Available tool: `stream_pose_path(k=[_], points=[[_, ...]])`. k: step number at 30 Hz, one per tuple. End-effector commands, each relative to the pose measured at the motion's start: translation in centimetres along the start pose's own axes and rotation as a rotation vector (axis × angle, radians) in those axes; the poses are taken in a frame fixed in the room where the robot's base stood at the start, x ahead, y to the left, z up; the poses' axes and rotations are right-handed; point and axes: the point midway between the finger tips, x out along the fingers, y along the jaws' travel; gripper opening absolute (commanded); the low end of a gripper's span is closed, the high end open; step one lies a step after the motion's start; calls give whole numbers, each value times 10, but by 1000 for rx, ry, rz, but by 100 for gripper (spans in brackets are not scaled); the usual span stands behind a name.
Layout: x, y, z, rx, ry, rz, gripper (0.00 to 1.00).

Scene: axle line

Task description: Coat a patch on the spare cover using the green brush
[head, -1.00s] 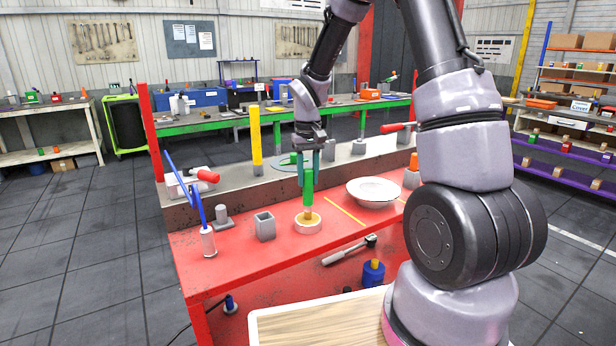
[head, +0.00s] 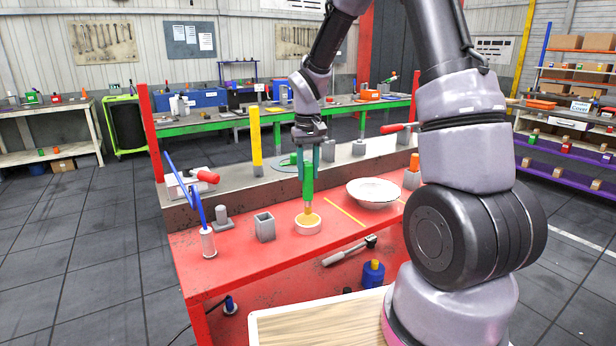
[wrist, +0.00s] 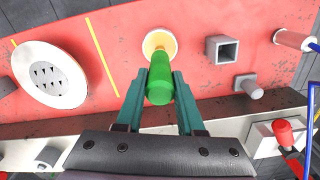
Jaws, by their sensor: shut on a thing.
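My gripper (head: 308,172) is shut on the green brush (head: 308,178); its teal fingers clasp the green handle, which also shows in the wrist view (wrist: 158,80). The brush points down, its lower end at a small round white dish (head: 307,229) with yellow contents; the wrist view shows this dish (wrist: 160,42) just beyond the handle. Whether the bristles touch the contents I cannot tell. A round white slotted plate (head: 374,192), which looks like the spare cover, lies to the right on the red bench. In the wrist view this plate (wrist: 52,75) is at left, with its dark slots showing.
A yellow line (head: 346,212) runs between dish and plate. A grey square holder (head: 265,227) stands left of the dish, with a white cup (head: 208,242) holding blue sticks farther left. A grey ledge (head: 230,182) runs behind. A red-handled tool (head: 398,127) overhangs the back right.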

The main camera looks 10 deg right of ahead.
Motion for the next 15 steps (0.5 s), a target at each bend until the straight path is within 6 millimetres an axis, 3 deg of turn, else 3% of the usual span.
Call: stream_pose_path(k=[15], points=[[-42, 0, -1, 1, 2, 0, 0]])
